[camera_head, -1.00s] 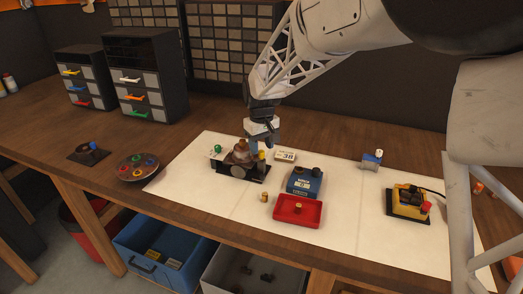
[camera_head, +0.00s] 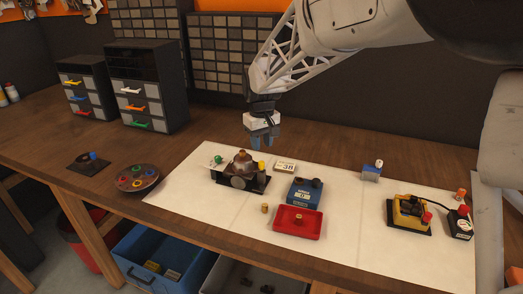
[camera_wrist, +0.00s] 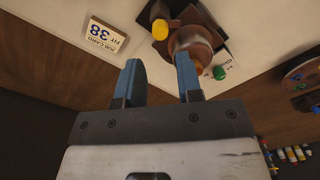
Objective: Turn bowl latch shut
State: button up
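A carburettor-like unit with a brown, rounded bowl (camera_head: 241,162) sits on a black base at the middle left of the white mat. It has a green knob (camera_head: 217,159) on its left and a yellow knob (camera_head: 261,166) on its right. I cannot tell which part is the latch. In the wrist view the brown bowl (camera_wrist: 192,44), yellow knob (camera_wrist: 160,29) and green knob (camera_wrist: 219,73) lie beyond my fingertips. My gripper (camera_head: 262,142) is above and just behind the unit. Its blue fingers (camera_wrist: 158,78) are apart, with nothing gripped between them.
A job card (camera_head: 285,166) lies right of the unit. A blue box (camera_head: 304,192) and a red tray (camera_head: 281,225) stand to the front right, with a small brass piece (camera_head: 264,208) nearby. A round dish (camera_head: 151,179) is at left. The mat's right middle is largely clear.

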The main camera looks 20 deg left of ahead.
aim_at(261, 162)
jog(key=m, duration=0.5)
jog(key=shift+m, duration=0.4)
jog(key=m, duration=0.6)
jog(key=shift+f, duration=0.15)
jog(key=shift+f, duration=3.85)
grip_shut()
